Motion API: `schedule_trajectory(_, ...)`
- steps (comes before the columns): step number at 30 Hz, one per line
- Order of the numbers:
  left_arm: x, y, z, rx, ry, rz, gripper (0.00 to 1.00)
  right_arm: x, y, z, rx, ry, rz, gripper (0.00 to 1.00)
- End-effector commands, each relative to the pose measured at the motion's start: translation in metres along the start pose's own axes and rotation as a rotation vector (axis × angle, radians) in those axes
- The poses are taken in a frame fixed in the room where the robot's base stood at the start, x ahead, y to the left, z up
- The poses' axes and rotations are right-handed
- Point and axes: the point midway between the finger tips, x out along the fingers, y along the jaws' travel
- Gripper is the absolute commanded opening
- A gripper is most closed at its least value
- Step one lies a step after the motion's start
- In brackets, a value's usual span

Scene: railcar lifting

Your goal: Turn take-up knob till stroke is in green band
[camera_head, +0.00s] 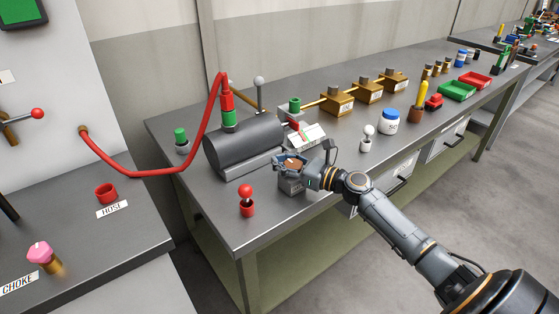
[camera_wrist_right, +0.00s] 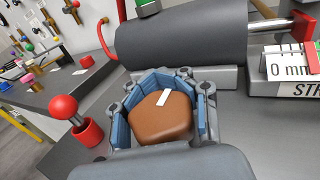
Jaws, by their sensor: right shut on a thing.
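The brown take-up knob (camera_wrist_right: 165,122), with a white mark on top, sits between the blue-padded fingers of my right gripper (camera_wrist_right: 160,105). In the head view my right gripper (camera_head: 288,163) is at the knob (camera_head: 294,163), which is partly hidden by the fingers and stands on a grey block in front of the cylinder. The gripper is shut on it. The stroke gauge (camera_head: 306,137) stands to the right of the cylinder; in the right wrist view its plate (camera_wrist_right: 285,65) reads "0 mm", with a red part at its right edge. My left gripper is out of view.
The grey cylinder (camera_head: 243,142) lies behind the knob, with a red hose (camera_head: 207,115) joined on top. A red ball-topped pin (camera_head: 246,192) stands at front left. A white jar (camera_head: 389,121) and brass blocks stand to the right.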

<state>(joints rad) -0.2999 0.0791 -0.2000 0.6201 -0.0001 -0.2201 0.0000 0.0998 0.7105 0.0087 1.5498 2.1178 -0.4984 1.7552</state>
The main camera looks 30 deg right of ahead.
Motion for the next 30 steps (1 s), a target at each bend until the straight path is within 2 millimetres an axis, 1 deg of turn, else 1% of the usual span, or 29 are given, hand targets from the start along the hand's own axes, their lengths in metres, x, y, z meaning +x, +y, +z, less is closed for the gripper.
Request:
schedule_trajectory(6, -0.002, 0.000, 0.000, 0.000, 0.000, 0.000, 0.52, -0.001, -0.001, -0.001, 0.001, 0.005, -0.007, 0.02)
schedule_trajectory(11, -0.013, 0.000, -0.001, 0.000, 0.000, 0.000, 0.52, -0.001, -0.001, 0.001, 0.002, 0.006, -0.044, 0.02)
schedule_trajectory(17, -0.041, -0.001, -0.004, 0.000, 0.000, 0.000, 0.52, -0.002, -0.005, 0.004, 0.006, 0.006, -0.156, 0.01)
schedule_trajectory(24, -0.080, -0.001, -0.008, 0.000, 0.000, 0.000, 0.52, -0.004, -0.012, 0.003, 0.007, 0.008, -0.367, 0.00)
schedule_trajectory(30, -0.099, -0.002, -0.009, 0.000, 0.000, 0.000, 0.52, -0.007, -0.018, 0.000, 0.005, 0.009, -0.558, 0.00)
